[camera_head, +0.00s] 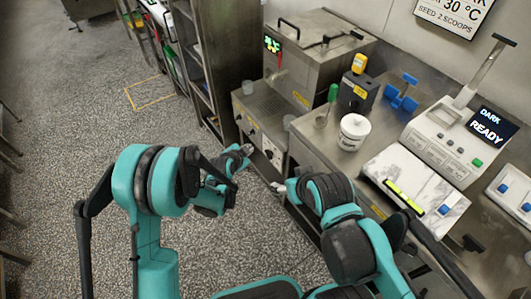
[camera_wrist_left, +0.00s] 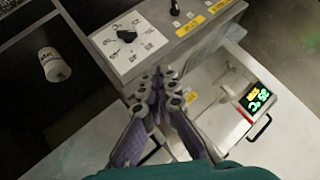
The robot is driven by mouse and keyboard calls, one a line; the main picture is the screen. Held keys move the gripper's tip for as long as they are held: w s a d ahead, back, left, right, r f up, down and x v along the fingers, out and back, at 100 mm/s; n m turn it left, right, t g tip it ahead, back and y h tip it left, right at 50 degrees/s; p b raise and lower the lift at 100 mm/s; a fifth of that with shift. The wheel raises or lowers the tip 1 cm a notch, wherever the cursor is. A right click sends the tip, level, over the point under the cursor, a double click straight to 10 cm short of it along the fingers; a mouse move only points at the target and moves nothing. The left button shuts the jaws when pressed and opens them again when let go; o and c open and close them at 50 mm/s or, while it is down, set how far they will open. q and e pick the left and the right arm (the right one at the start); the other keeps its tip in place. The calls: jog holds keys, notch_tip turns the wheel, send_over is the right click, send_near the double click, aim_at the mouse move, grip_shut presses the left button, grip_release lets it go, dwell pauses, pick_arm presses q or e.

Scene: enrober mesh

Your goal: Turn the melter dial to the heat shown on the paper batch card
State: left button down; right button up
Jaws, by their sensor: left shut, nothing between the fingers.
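The melter (camera_head: 318,45) is the steel box at the back, with a lit green display (camera_head: 271,43). In the left wrist view its display (camera_wrist_left: 257,97) seems to read 35 °C. The black dial (camera_wrist_left: 127,36) sits on a white marked plate (camera_wrist_left: 108,52) on the front panel. A card (camera_head: 455,14) on the wall shows 30 °C and seed 2 scoops; its top is cut off. My left gripper (camera_head: 243,152) is shut and empty in front of the panel; its fingertips (camera_wrist_left: 158,78) appear below the dial, apart from it. My right gripper (camera_head: 279,187) is low by the counter front, its fingers unclear.
A white tub (camera_head: 353,132), a green-handled tool (camera_head: 327,105) and a dark box (camera_head: 358,92) stand on the counter. A white bottle (camera_wrist_left: 54,65) shows in the left wrist view.

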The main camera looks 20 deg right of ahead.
pick_arm(q)
jog(key=d+f+m+h, duration=0.1)
jog(key=d+f+m, duration=0.2)
jog(key=d+f, duration=0.3)
jog(key=b, duration=0.3)
send_near(269, 151)
jog(key=x, duration=0.4)
jog(key=shift+w+d, duration=0.1)
jog(key=shift+d, duration=0.45)
jog(key=shift+w+a+f+b, duration=0.2)
jog(key=shift+w+f+b, duration=0.25)
jog(key=shift+w+f, duration=0.05)
